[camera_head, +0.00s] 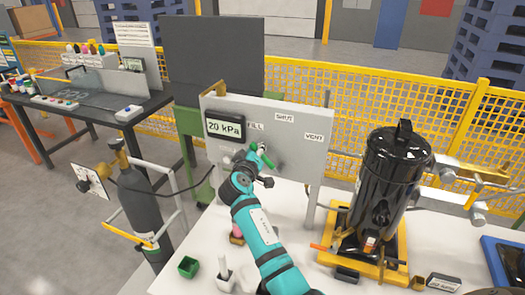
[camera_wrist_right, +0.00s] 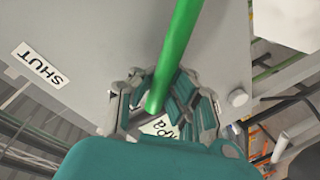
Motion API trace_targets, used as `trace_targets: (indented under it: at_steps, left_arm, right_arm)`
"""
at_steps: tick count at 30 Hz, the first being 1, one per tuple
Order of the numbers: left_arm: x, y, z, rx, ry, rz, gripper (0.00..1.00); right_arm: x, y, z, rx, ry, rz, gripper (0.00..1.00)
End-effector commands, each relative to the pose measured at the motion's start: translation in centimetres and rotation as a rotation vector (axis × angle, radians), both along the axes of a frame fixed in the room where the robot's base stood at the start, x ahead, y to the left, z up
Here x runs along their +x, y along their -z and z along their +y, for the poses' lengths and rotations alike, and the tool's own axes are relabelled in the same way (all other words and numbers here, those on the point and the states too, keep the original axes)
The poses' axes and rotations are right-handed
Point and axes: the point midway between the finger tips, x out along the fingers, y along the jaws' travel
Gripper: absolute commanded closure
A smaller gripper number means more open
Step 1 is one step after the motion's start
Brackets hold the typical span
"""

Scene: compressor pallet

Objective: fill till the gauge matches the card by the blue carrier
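The grey panel (camera_head: 300,155) carries labels FILL, SHUT and VENT and a gauge display (camera_head: 225,127) reading 20 kPa. A green valve handle (camera_head: 265,158) points up and left, toward the FILL side. My right gripper (camera_head: 259,160) is at the handle. In the right wrist view the green handle (camera_wrist_right: 174,55) runs between its spread fingers (camera_wrist_right: 160,105), with a gap on one side. The blue carrier (camera_head: 495,262) is at the right edge. My left gripper is out of view.
A black compressor (camera_head: 395,170) stands on a yellow pallet (camera_head: 392,268) right of the panel. A gas cylinder (camera_head: 138,205) is at left.

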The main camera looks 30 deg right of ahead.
Motion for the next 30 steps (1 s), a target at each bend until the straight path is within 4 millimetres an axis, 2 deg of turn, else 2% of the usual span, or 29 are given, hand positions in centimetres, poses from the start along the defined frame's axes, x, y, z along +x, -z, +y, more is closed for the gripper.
trace_targets:
  at_steps: [1, 3, 22, 30]
  left_arm:
    - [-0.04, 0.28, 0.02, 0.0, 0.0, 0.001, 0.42]
    - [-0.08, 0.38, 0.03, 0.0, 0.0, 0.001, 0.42]
    - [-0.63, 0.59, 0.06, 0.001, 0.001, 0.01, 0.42]
    - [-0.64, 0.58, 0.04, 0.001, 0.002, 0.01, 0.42]
  right_arm:
    - [0.0, 1.18, 0.52, -0.003, -0.003, 0.029, 1.0]
    - [0.1, 1.35, 0.63, -0.019, -0.002, 0.049, 1.0]
    - [0.36, 1.62, 0.9, -0.049, -0.004, 0.086, 1.0]
    - [0.41, 1.26, 0.71, -0.054, -0.003, 0.081, 0.65]
